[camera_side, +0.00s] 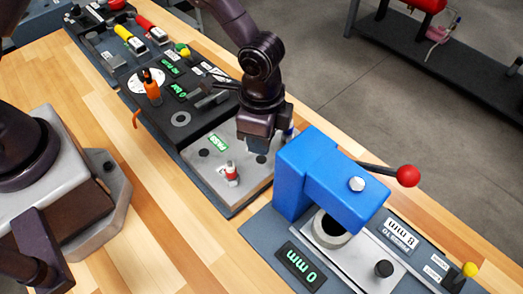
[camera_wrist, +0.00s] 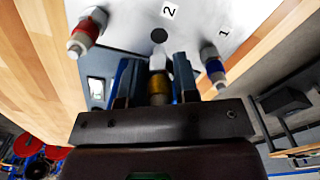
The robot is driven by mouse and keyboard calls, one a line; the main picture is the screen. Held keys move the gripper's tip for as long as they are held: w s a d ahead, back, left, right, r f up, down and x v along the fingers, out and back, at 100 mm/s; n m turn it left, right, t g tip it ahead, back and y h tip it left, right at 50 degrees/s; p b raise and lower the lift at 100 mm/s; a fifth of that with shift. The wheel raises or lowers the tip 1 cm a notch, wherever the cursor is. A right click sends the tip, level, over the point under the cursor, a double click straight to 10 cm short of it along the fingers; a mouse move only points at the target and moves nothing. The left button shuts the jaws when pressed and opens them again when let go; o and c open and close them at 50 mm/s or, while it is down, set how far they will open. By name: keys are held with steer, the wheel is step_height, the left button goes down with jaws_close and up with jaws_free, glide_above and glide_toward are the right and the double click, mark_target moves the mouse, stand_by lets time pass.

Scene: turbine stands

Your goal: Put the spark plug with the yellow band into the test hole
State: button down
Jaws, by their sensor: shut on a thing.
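My gripper (camera_side: 257,148) is low over the grey plug plate (camera_side: 220,190) in the side view. In the wrist view, my gripper (camera_wrist: 158,85) is shut on the spark plug with the yellow band (camera_wrist: 159,84), its white tip pointing up the picture. My gripper hides this plug in the side view, and I cannot tell whether it is clear of the plate. A red-banded plug (camera_wrist: 86,31) stands to the left and a blue-banded plug (camera_wrist: 212,66) to the right. A ringed hole (camera_side: 180,119), possibly the test hole, is in the black tester beyond the plate.
A blue press (camera_side: 325,175) with a red-knobbed lever (camera_side: 407,176) stands close to the right of the plate. An orange-handled tool (camera_side: 151,88) stands on the tester. Dark open holes (camera_side: 204,153) show in the plate. The wooden bench (camera_side: 165,215) is clear in front.

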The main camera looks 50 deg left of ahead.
steer(key=shift+r, duration=0.2)
steer(key=shift+n, duration=0.7)
steer(key=a, duration=0.1)
steer(key=w+a+r, duration=0.1)
steer(key=a, duration=0.1)
steer(key=w+a, duration=0.1)
steer(key=a, duration=0.1)
steer(key=shift+w+r, duration=0.25)
steer(key=shift+r, duration=0.05)
steer(key=a+r+n, duration=0.2)
steer(key=a, duration=0.5)
steer(key=n, duration=0.1)
glide_toward(177, 106)
steer(key=s+d, duration=0.2)
steer(key=d, duration=0.2)
steer(key=shift+w+f, duration=0.15)
steer(key=shift+f, duration=0.9)
steer(key=shift+w+f, duration=0.1)
steer(key=shift+f, duration=0.9)
steer(key=shift+f, duration=0.85)
steer(key=shift+f, duration=0.15)
